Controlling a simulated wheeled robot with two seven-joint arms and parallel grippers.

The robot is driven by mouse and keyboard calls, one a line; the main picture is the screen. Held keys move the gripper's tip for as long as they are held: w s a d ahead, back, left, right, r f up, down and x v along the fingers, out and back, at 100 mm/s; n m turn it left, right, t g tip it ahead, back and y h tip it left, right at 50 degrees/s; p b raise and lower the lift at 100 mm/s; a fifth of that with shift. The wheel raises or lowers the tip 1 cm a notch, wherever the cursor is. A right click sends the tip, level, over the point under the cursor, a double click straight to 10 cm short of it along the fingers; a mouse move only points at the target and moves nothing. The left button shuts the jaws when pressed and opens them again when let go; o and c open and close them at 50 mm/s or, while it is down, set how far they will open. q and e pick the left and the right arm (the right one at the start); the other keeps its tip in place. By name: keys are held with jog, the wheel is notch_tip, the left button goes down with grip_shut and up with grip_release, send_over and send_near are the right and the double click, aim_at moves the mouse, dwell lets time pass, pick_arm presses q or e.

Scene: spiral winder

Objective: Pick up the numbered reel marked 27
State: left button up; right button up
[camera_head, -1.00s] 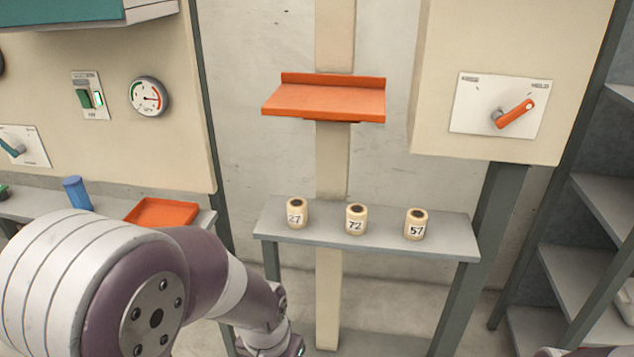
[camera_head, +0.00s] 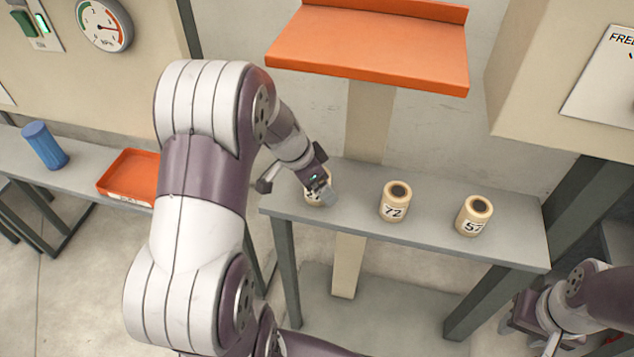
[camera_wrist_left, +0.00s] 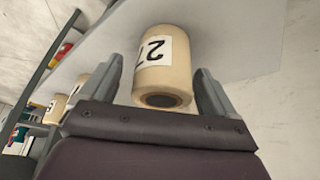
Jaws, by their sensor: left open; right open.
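The cream reel marked 27 (camera_head: 311,197) stands at the left end of a grey shelf, partly covered by my left gripper (camera_head: 322,188). In the left wrist view the reel (camera_wrist_left: 163,82) sits between the two spread fingers of my left gripper (camera_wrist_left: 159,70), its number upside down. A gap shows on each side, so the gripper is open and not clamped on it. The reels marked 72 (camera_head: 395,202) and 57 (camera_head: 474,216) stand to its right. My right gripper (camera_head: 516,322) is low at the right, away from the reels, and open.
The grey shelf (camera_head: 430,235) is clear between the reels. An orange ledge (camera_head: 370,45) juts out above and behind it. At the left, a side table holds a blue cylinder (camera_head: 45,146) and an orange tray (camera_head: 129,196).

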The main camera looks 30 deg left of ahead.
pick_arm(q)
jog(key=shift+w+f, duration=0.3)
jog(key=shift+f, duration=0.2)
jog(key=shift+w+f, duration=0.3)
jog(key=shift+f, duration=0.2)
jog(key=shift+s+d+r, duration=0.1)
jog(key=shift+s, duration=0.05)
jog(key=c, duration=1.1)
jog(key=shift+r, duration=0.1)
